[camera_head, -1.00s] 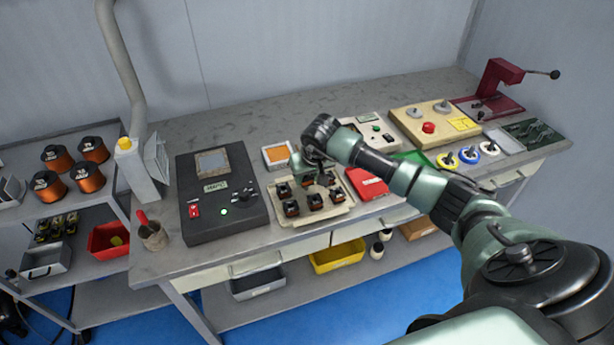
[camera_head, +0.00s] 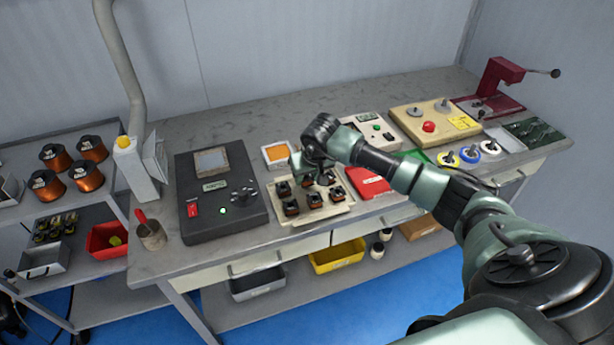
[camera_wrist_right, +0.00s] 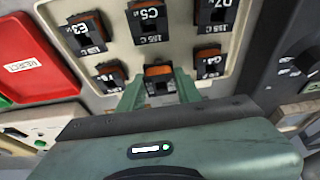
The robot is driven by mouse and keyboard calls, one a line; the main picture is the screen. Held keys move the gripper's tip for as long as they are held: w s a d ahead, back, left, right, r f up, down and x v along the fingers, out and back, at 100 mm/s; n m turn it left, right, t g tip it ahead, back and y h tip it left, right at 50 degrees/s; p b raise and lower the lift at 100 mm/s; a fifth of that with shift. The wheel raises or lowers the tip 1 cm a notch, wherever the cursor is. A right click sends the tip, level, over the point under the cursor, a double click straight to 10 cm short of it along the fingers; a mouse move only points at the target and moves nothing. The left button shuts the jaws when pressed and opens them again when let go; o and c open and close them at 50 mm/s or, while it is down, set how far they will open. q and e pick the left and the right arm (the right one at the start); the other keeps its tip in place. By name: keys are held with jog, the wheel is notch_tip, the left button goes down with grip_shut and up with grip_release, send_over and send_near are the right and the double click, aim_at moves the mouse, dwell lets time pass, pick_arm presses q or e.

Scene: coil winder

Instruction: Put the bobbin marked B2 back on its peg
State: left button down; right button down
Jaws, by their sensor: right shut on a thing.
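My right gripper (camera_wrist_right: 160,88) is shut on a small dark bobbin with an orange-brown winding (camera_wrist_right: 158,72), whose mark I cannot read. In the head view the gripper (camera_head: 313,174) is over the back row of the cream tray (camera_head: 341,212), and its wrist partly hides the place. The held bobbin is at the tray, in line with its neighbours; I cannot tell whether it touches the tray. Other tray bobbins are marked E3 (camera_wrist_right: 88,33), C5 (camera_wrist_right: 150,21) and D7 (camera_wrist_right: 213,17). No readable B2 mark shows. My left gripper is out of view.
A black control box (camera_head: 222,222) stands left of the tray and a red box (camera_head: 367,182) right of it. Behind are an orange-topped box (camera_head: 277,154) and a cream switch box (camera_head: 372,131). Larger copper spools (camera_head: 55,157) stand on the left rack.

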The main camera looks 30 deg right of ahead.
jog(key=shift+f+b, duration=0.8)
jog(key=shift+f, duration=0.15)
jog(key=c, duration=0.9)
grip_release()
jog(key=shift+r, duration=0.1)
jog(key=b+v, duration=0.1)
jog(key=v, duration=0.6)
jog(key=shift+s+r, duration=0.2)
jog(key=shift+r, duration=0.15)
